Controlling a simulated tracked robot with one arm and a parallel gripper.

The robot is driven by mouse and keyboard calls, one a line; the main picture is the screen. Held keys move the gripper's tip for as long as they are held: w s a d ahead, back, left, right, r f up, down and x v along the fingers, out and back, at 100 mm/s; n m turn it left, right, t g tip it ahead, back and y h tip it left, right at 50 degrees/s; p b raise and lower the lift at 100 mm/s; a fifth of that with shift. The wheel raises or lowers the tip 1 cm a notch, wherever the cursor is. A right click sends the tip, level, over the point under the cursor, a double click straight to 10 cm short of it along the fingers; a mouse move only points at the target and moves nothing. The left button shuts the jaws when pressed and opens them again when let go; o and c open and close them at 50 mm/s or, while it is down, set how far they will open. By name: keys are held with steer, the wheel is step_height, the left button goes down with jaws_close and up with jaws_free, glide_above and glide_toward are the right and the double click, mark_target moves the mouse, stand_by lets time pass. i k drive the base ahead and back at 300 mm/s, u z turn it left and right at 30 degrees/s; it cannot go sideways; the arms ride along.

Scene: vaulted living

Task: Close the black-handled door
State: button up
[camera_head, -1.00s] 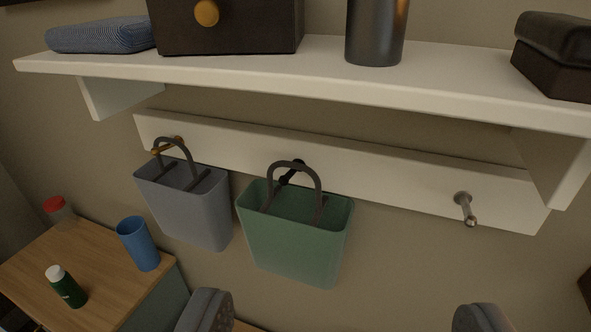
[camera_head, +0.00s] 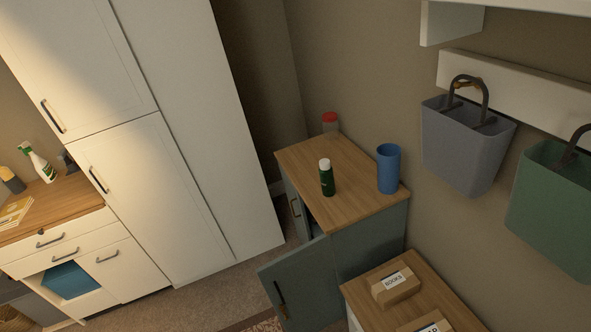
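A small grey-green cabinet (camera_head: 368,240) with a wooden top stands against the wall, right of centre. Its door (camera_head: 305,282) stands open, swung out to the front, with a black handle (camera_head: 281,298) on its face. The gap behind the door shows a dark interior. Another handle (camera_head: 295,207), brownish, shows on the cabinet's front further back. My gripper is not in this view.
A lower wooden-topped unit (camera_head: 425,285) with boxes is close to the door's right. Tall white cupboards (camera_head: 150,130) stand left; carpet (camera_head: 215,290) lies between.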

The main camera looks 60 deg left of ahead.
mark_target(303, 279)
steer(key=u, duration=1.35)
steer(key=k, duration=1.25)
steer(key=u, duration=0.8)
steer(key=i, duration=1.7)
steer(key=z, duration=0.35)
